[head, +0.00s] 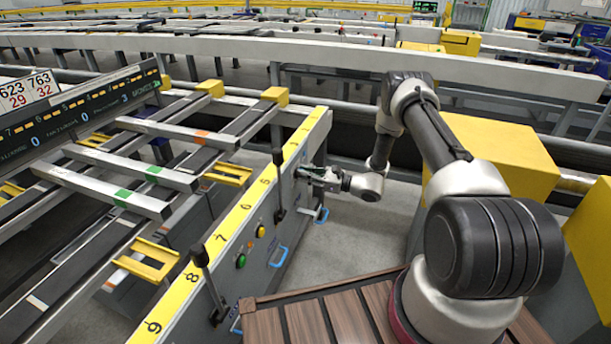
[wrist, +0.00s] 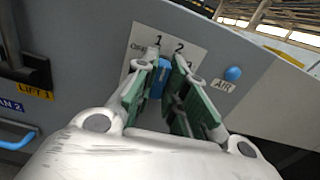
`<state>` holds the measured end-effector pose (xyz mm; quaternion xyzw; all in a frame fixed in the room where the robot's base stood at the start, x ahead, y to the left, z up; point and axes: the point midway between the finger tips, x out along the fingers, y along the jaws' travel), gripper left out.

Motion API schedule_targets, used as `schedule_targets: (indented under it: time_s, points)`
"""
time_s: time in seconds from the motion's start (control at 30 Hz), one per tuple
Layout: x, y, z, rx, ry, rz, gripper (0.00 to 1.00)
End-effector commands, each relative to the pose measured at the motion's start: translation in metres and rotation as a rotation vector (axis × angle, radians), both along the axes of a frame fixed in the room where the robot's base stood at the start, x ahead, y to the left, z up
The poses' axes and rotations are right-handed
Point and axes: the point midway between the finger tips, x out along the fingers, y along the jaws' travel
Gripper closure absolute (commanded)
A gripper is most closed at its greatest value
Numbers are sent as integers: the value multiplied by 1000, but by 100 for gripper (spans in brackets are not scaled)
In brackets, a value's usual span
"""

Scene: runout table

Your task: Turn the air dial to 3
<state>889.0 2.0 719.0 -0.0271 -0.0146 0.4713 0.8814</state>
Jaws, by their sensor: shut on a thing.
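My gripper (wrist: 164,72) is shut on the blue air dial (wrist: 161,84), with a green-padded finger on either side of it. The dial sits on a pale plate (wrist: 190,42) marked OFF, 1 and 2. An AIR label (wrist: 223,85) is right of the plate, below a round blue knob or lamp (wrist: 232,73). In the head view my gripper (head: 312,174) is at the grey side panel, and the dial is hidden.
A black lever (head: 279,180) rises beside my gripper, and another lever (head: 204,272) is nearer. Green (head: 241,261) and yellow (head: 261,231) buttons and blue handles (head: 279,257) are on the panel. The wrist view shows a LIFT 1 label (wrist: 35,91). Open floor (head: 345,240) lies right of the panel.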

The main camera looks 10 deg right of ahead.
Motion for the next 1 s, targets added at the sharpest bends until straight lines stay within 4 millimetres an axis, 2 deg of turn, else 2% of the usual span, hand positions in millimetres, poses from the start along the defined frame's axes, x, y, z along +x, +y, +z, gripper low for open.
schedule_targets:
  time_s: [1.0]
  points:
    - [2,-3,-3,510,767,-2,100]
